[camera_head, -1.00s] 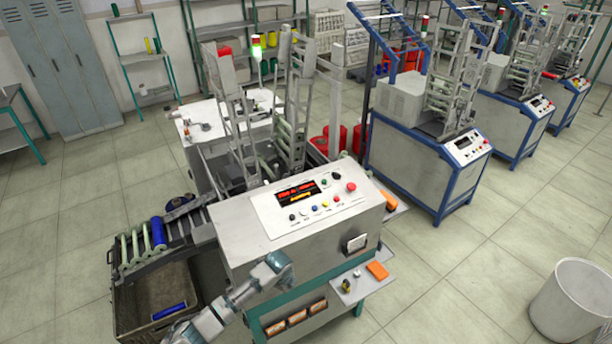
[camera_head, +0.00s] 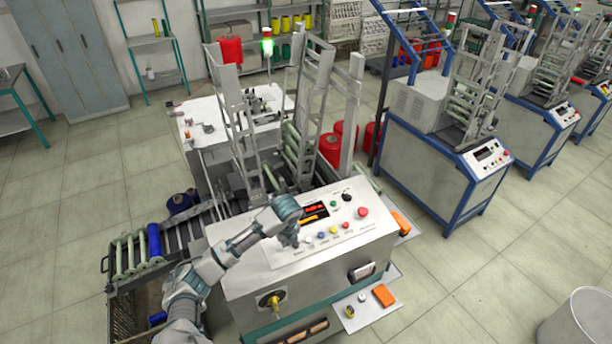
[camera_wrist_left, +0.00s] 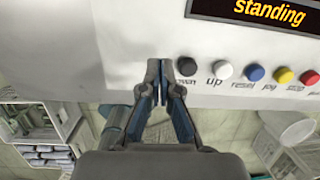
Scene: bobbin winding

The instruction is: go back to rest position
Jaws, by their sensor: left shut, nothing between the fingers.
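My left gripper (camera_head: 291,239) is at the front left of the button row on the winding machine's control panel (camera_head: 335,232). In the left wrist view its two fingers (camera_wrist_left: 161,88) are together and empty, just left of the black button (camera_wrist_left: 186,66). I cannot tell whether they touch the panel. The display (camera_wrist_left: 262,12) reads "standing". To the right of the black button are the white button (camera_wrist_left: 223,70), the blue button (camera_wrist_left: 254,73), the yellow button (camera_wrist_left: 283,76) and a red button (camera_wrist_left: 309,78). My right gripper is not in view.
A side shelf with an orange block (camera_head: 384,295) juts from the machine's front right. A roller rack (camera_head: 130,252) with a blue bobbin (camera_head: 155,243) stands at the left. Blue-framed machines (camera_head: 440,160) stand at the right. A pale bin (camera_head: 580,325) is at the lower right.

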